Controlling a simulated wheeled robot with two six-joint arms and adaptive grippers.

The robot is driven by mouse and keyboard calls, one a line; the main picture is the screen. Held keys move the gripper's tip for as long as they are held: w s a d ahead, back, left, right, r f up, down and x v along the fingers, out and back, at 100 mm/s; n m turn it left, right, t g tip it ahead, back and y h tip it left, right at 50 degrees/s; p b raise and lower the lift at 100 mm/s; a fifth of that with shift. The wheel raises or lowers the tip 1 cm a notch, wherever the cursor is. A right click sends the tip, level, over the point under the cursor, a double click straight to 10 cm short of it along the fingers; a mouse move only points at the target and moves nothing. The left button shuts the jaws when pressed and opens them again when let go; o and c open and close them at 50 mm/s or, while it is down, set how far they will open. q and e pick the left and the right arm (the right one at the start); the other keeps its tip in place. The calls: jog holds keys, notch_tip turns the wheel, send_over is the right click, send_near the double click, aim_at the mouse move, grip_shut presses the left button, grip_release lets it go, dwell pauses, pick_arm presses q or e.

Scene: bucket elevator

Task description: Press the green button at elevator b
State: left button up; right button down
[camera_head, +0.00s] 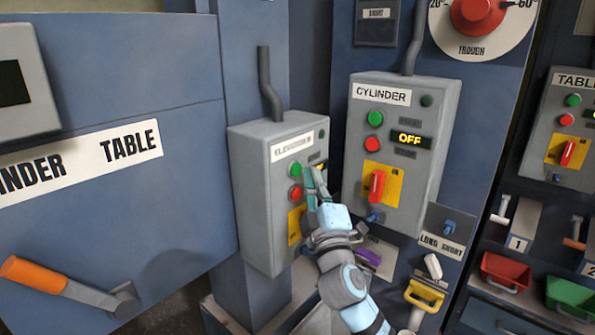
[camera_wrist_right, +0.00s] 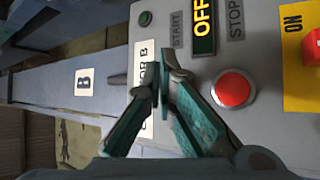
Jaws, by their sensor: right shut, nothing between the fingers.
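The elevator control box (camera_head: 255,215) is grey and stands left of the cylinder box. Its label (camera_head: 292,147) is partly readable in the head view and ends in "OR B" in the wrist view (camera_wrist_right: 146,75). The green button (camera_head: 296,170) sits above the red button (camera_head: 296,194). My right gripper (camera_head: 313,175) is shut and empty, its tips just right of the green button in the head view. In the wrist view the shut fingertips (camera_wrist_right: 160,80) cover the place under START, so the green button is hidden there. Contact cannot be told. The left gripper is out of view.
The cylinder box (camera_head: 440,110), with its own green button (camera_head: 375,119) and red switch (camera_head: 377,186), stands close to the right. The elevator box's yellow switch plate (camera_head: 294,226) is below, partly behind my arm. An orange-handled lever (camera_head: 35,274) is at lower left.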

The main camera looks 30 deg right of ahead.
jog(key=shift+w, duration=0.15)
jog(key=shift+w+a, duration=0.15)
jog(key=shift+w, duration=0.15)
jog(key=shift+w+a, duration=0.1)
jog(key=shift+w, duration=0.35)
dwell(0.9)
jog(key=shift+s, duration=0.1)
jog(key=shift+s+d, duration=0.2)
jog(key=shift+s, duration=0.55)
jog(key=shift+s, duration=0.1)
jog(key=s, duration=0.1)
jog(key=s+d, duration=0.1)
jog(key=s, duration=0.2)
jog(key=shift+s+d, duration=0.25)
jog(key=shift+s, duration=0.05)
dwell(0.7)
